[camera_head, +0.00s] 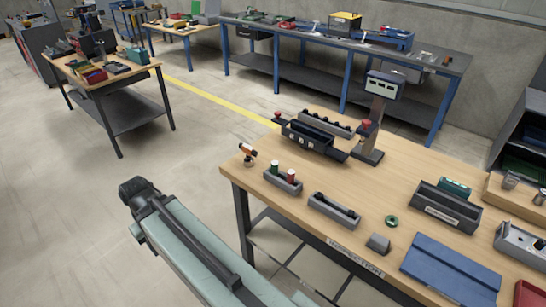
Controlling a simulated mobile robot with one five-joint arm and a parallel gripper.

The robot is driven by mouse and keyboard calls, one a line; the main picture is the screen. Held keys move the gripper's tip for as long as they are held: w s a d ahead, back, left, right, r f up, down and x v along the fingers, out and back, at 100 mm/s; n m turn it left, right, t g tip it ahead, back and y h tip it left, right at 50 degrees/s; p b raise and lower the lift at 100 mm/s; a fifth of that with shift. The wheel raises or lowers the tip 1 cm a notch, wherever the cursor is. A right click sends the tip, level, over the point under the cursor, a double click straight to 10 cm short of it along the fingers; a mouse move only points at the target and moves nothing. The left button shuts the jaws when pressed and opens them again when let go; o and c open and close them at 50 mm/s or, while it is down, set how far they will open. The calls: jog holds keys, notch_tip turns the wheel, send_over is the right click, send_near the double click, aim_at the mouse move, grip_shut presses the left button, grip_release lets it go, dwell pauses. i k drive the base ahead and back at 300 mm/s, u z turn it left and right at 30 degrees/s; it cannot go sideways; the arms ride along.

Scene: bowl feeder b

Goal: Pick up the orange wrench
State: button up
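I cannot make out a clear orange wrench. A small orange and dark object (247,150) is at the left corner of the near wooden workbench (400,160); it is too small to tell whether it is a wrench. My pale green arm reaches up from the bottom edge to a dark end (138,192), over the floor left of the bench and apart from the orange object. I cannot make out gripper fingers there.
On the near bench are a grey holder (283,181) with green and red pieces, a grey tray (334,210), a dark feeder unit (310,140), a post with a box (384,85) and a blue mat (451,271). A side table (105,80) stands left. Open floor lies between.

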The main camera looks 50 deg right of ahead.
aim_at(248, 160)
jog(key=u, duration=0.15)
jog(key=i, duration=0.9)
jog(key=z, duration=0.05)
